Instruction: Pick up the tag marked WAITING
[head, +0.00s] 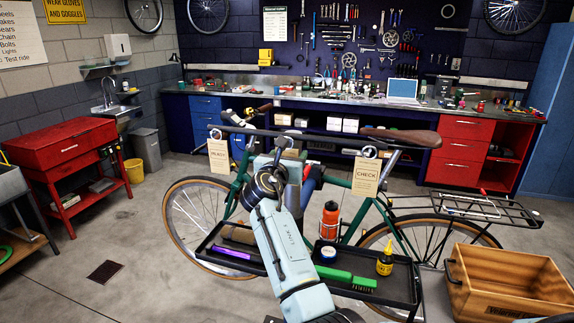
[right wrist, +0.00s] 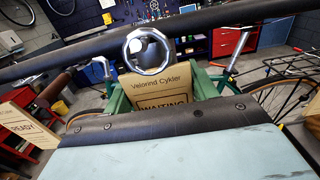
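The WAITING tag (right wrist: 160,88) is a tan card under a pale ring (right wrist: 148,50) on the dark bar (right wrist: 220,32). Its lower part is hidden by my gripper body in the right wrist view. In the head view the tag (head: 291,153) shows only partly behind my right gripper (head: 283,163). The green fingers of my right gripper (right wrist: 163,90) stand apart, one on each side of the tag. I cannot tell whether either touches it. My left gripper is not in view.
The READY tag (head: 219,157) hangs left on the bar and the CHECK tag (head: 367,176) hangs right. A wooden crate (head: 510,283) stands at right.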

